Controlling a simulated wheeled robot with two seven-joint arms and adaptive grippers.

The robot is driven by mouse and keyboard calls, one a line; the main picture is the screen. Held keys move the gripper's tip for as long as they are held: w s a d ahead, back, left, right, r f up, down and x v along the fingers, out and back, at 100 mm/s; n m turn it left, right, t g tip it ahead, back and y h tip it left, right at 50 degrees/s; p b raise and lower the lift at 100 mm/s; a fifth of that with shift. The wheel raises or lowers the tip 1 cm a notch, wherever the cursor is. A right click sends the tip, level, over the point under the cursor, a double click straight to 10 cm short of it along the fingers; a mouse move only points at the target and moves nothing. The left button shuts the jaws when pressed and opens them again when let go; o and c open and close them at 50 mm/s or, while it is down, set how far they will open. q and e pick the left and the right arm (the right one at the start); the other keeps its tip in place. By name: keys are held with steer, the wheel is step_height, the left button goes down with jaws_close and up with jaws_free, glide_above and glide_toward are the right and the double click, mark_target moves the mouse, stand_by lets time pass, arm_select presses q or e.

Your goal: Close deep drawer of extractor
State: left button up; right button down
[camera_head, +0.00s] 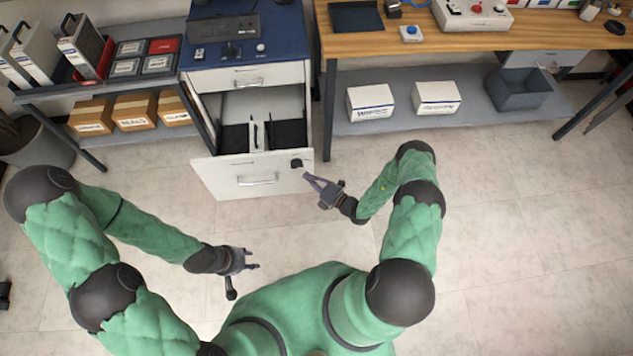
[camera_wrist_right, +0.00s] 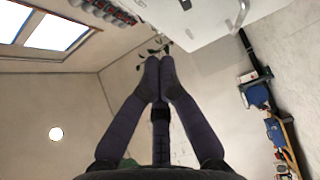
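The extractor (camera_head: 248,77) is a white cabinet with a blue top. Its deep lower drawer (camera_head: 225,179) is pulled out, with a white front, a bar handle (camera_head: 258,181) and dark trays inside. A small dark knob sits at the front's upper right corner. My right gripper (camera_head: 308,178) is beside that right corner, fingers toward the drawer; contact cannot be told. In the right wrist view its fingertips (camera_wrist_right: 160,62) are together and hold nothing visible; the white drawer front (camera_wrist_right: 190,22) shows beyond. My left gripper (camera_head: 257,259) is open and empty, lower and in front of the drawer.
The shallow upper drawer (camera_head: 222,80) is shut. A wooden table (camera_head: 400,40) with a lower shelf holding white boxes (camera_head: 370,103) and a grey bin stands to the right. A shelf rack (camera_head: 85,90) with cardboard boxes stands to the left. The floor before the drawer is clear.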

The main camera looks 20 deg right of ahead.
mark_target(289, 156)
steer(key=w, duration=0.2)
steer(key=w+a+b, duration=0.1)
steer(key=w, duration=0.3)
steer(key=shift+w+a, duration=0.25)
steer(key=shift+a, duration=0.1)
arm_select(q)
steer(key=shift+f+b, duration=0.3)
steer(key=shift+f, duration=0.6)
arm_select(e)
steer(key=shift+w+d, duration=0.2)
steer(key=shift+w, duration=0.5)
